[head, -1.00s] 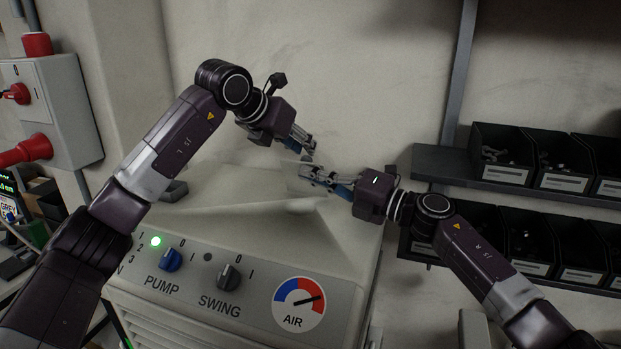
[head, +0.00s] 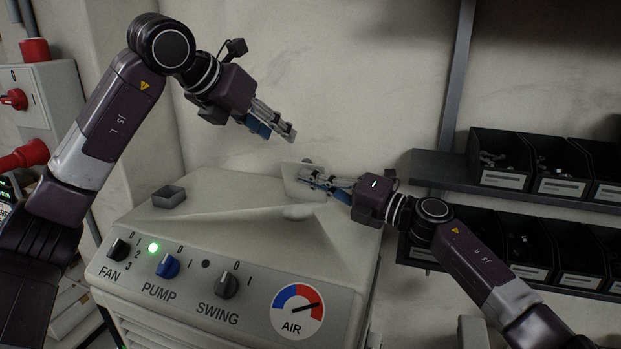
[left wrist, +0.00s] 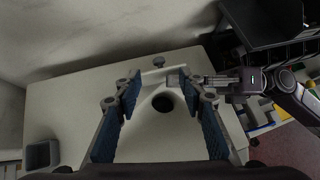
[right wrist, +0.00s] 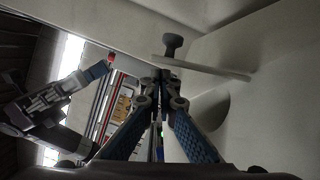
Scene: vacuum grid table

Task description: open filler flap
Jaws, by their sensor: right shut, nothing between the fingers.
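The filler flap (head: 291,171) is a pale plate standing raised at the back right of the cream machine's top. In the left wrist view a round dark filler hole (left wrist: 163,103) is uncovered in front of the flap (left wrist: 160,76), with a dark knob (left wrist: 158,62) on the flap's far side. My right gripper (head: 304,175) is shut and empty, its tips close by the flap; in the right wrist view they are just below the plate (right wrist: 208,68), and contact is unclear. My left gripper (head: 287,132) is open and empty above the flap.
The machine's front panel (head: 220,290) has FAN, PUMP and SWING knobs and an AIR gauge (head: 297,310). A small grey square cup (head: 169,196) sits at its top left. Shelves with dark bins (head: 500,165) stand at the right.

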